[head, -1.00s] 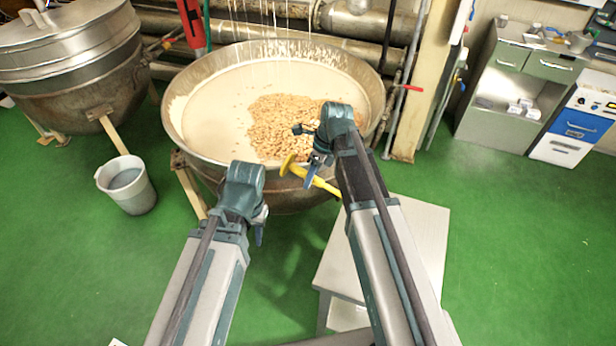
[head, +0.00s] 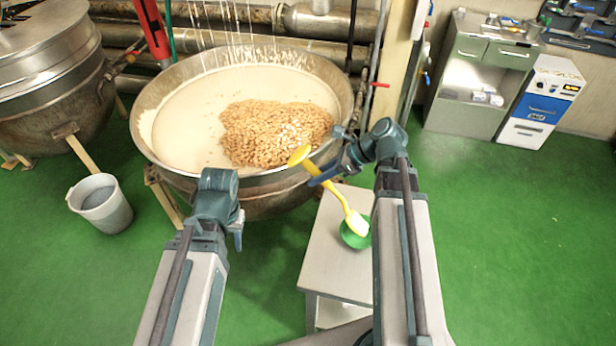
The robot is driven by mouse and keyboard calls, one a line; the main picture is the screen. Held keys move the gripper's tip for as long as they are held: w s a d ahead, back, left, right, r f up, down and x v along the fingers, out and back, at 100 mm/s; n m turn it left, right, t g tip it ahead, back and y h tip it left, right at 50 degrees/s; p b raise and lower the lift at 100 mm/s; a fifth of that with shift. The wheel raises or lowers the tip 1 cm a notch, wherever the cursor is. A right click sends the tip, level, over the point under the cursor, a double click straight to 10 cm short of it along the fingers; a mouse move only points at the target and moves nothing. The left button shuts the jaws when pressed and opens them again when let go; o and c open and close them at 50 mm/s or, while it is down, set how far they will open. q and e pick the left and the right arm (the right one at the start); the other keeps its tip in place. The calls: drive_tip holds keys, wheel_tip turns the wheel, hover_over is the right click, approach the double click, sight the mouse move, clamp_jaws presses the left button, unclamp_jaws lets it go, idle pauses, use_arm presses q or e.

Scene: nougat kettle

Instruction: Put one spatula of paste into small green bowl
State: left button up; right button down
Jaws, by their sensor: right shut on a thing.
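My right gripper (head: 322,176) is shut on a yellow spatula (head: 334,193), whose length slants down to the right. The spatula's lower end carries pale paste (head: 358,223) and is at or just over the small green bowl (head: 352,240). I cannot tell whether it touches the bowl. The bowl stands on a pale side table (head: 325,265), its right part close to my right arm. The big kettle (head: 150,150) behind holds cream paste with a heap of nuts. My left gripper (head: 237,232) hangs in front of the kettle, apart from the bowl; its jaws are too small to read.
A grey bucket (head: 100,205) stands on the green floor at left. A second, lidded kettle (head: 45,90) is behind it. A steel cabinet (head: 478,75) and a blue-and-white drawer unit (head: 543,105) stand at back right. The floor at right is clear.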

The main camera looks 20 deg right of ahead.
drive_tip(key=s+d+r+n+t+y+b, duration=0.1)
drive_tip(key=s+d+r+t+y+b, duration=0.3)
drive_tip(key=s+d+r+y, duration=0.3)
drive_tip(key=shift+s+d+r+b, duration=0.45)
drive_tip(key=shift+s+d+r, duration=0.6)
drive_tip(key=shift+d, duration=1.15)
wheel_tip(320, 180, up, 5)
drive_tip(key=g+h+p, duration=0.3)
drive_tip(key=h+p, duration=0.1)
drive_tip(key=p, duration=0.4)
drive_tip(key=m+g+h+p, duration=0.1)
drive_tip(key=g+h+p, duration=0.2)
drive_tip(key=h+p, duration=0.2)
drive_tip(key=m+g+h+p, duration=0.1)
drive_tip(key=g+h+p, duration=0.2)
drive_tip(key=p, duration=0.9)
drive_tip(key=shift+h, duration=1)
